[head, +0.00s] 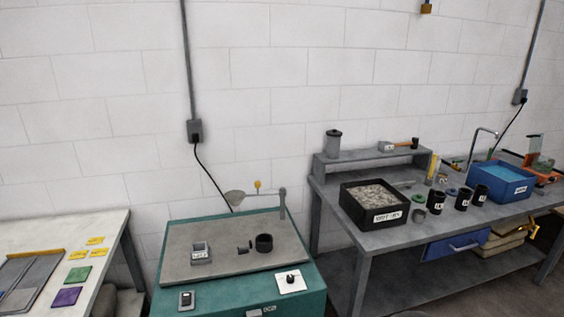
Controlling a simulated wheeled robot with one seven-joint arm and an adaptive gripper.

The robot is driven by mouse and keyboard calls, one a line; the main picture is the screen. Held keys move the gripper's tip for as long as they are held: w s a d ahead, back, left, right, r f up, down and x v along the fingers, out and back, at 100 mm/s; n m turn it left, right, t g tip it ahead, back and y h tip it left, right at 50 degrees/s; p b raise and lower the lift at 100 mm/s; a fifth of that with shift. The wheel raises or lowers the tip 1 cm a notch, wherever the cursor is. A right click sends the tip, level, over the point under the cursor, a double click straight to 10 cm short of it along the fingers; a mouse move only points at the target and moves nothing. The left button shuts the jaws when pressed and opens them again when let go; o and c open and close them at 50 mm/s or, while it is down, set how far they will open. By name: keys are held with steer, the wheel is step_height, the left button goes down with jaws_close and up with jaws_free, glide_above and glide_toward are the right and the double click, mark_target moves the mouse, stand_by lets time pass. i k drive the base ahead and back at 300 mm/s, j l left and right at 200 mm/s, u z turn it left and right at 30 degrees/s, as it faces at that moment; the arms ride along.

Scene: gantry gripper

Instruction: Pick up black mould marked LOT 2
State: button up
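Several small black cylinders with white labels stand upright on the grey bench at the right in the head view. One black cylinder (435,203) is at the left, another (463,199) is in the middle, and a third (479,194) is at the right, close to a blue tub. Their labels are too small to read, so I cannot tell which is marked LOT 2. A dark open cup (264,243) sits on the teal cabinet; no label shows on it. My gripper is not in view.
The grey bench (378,240) also holds a black tray (347,205) of pale granules, a raised shelf (340,166) and the blue tub (521,190). A teal cabinet (215,297) stands at centre, a pale table (105,228) at left. Dark floor shows between cabinet and bench.

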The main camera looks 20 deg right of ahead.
mark_target(437, 203)
steer(key=k+l, duration=0.2)
steer(key=l, duration=0.4)
steer(key=k+l, duration=0.15)
steer(key=l, duration=0.5)
steer(key=k+l, duration=0.2)
steer(key=l, duration=0.4)
steer(key=k+l, duration=0.15)
steer(key=l, duration=0.45)
steer(key=k+l, duration=0.2)
steer(key=l, duration=0.45)
steer(key=k+l, duration=0.15)
steer(key=l, duration=0.45)
steer(key=k+l, duration=0.2)
steer(key=l, duration=0.4)
steer(key=k+l, duration=0.2)
steer(key=l, duration=1.15)
steer(key=i+j+z, duration=0.2)
steer(key=i+j, duration=0.4)
steer(key=i+j+z, duration=0.15)
steer(key=i+j, duration=0.55)
steer(key=i+j+z, duration=0.2)
steer(key=i+j, duration=0.45)
steer(key=j, duration=0.1)
